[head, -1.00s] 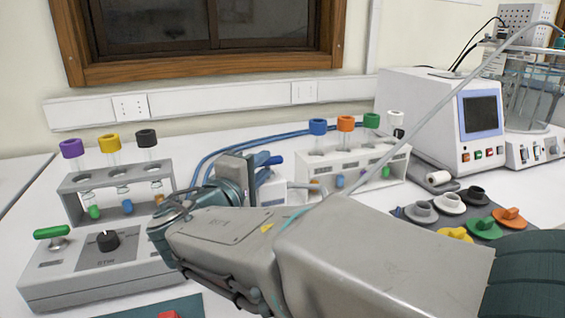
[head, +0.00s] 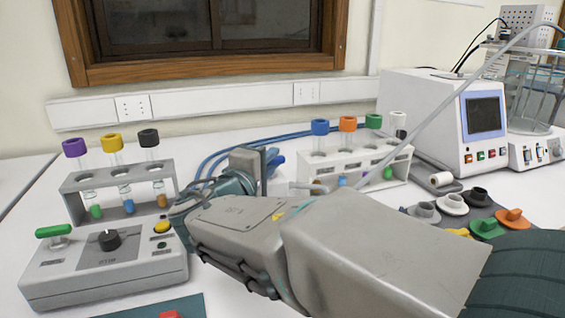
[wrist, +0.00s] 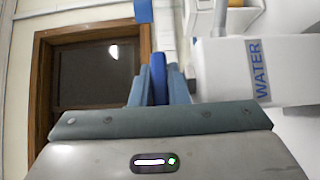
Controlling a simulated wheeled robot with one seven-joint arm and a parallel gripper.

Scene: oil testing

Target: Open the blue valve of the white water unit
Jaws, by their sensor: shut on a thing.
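The white water unit (wrist: 225,70), marked WATER, fills the right of the wrist view. In the head view my arm and gripper hide most of it. The blue valve handle (wrist: 158,82) stands between my gripper's two teal fingers in the wrist view. My gripper (wrist: 157,72) is shut on this handle, beside the unit. In the head view my gripper (head: 264,168) is near the middle, in front of the blue hoses, with a bit of blue at its fingers. How far the valve is turned cannot be told.
A grey control box (head: 105,262) and a rack of tubes (head: 118,192) stand at the left. A white rack (head: 345,170) with coloured-cap tubes stands behind right. Coloured knobs lie on a dark mat (head: 453,222) at the right. A white device (head: 440,110) stands further back.

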